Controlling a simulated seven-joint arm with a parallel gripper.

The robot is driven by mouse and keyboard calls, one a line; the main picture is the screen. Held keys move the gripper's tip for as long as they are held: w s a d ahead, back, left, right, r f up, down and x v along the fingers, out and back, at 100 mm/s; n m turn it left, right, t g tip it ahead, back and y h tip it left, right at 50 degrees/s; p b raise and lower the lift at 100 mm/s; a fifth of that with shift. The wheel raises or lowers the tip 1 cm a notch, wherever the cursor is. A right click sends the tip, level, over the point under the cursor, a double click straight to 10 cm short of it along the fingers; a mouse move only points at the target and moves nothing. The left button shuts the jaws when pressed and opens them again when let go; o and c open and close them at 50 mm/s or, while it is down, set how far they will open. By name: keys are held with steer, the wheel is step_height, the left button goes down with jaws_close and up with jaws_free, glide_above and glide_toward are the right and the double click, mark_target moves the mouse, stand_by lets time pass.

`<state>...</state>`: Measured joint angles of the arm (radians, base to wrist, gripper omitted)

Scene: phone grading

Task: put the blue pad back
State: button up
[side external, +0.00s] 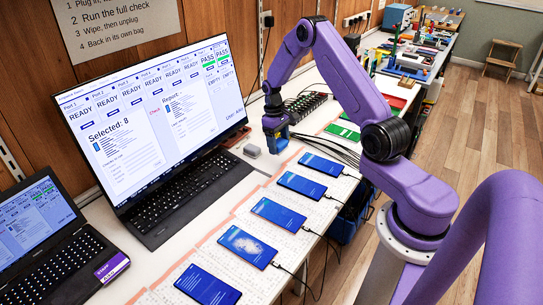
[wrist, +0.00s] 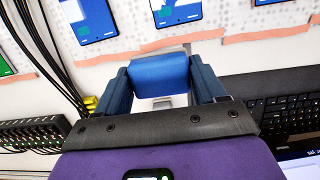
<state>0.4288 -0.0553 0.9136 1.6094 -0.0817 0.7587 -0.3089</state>
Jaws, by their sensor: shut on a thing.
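My gripper (side external: 275,130) is over the white bench, between the large monitor and the row of phones. In the wrist view, its two dark blue fingers (wrist: 161,82) are shut on the blue pad (wrist: 161,74), a small block with a smooth bright blue face. The pad is held between the fingertips, above the bench. In the side view I cannot clearly tell the pad from the blue fingers. A small grey block (side external: 252,150) lies on the bench just left of my gripper. A small grey and white thing (wrist: 163,102) shows partly behind the pad in the wrist view.
Several phones (side external: 277,214) with cables lie in a row on paper sheets. A large monitor (side external: 155,110) and keyboard (side external: 190,190) stand to the left. A black multi-port hub (side external: 305,104) is behind my gripper; black cables (wrist: 45,50) run close by.

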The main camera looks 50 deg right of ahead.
glide_above(273, 163)
steer(key=f, duration=0.6)
steer(key=shift+w+a, duration=0.15)
steer(key=shift+w, duration=0.1)
steer(key=shift+f, duration=1.45)
steer(key=o, duration=1)
steer(key=shift+f, duration=0.1)
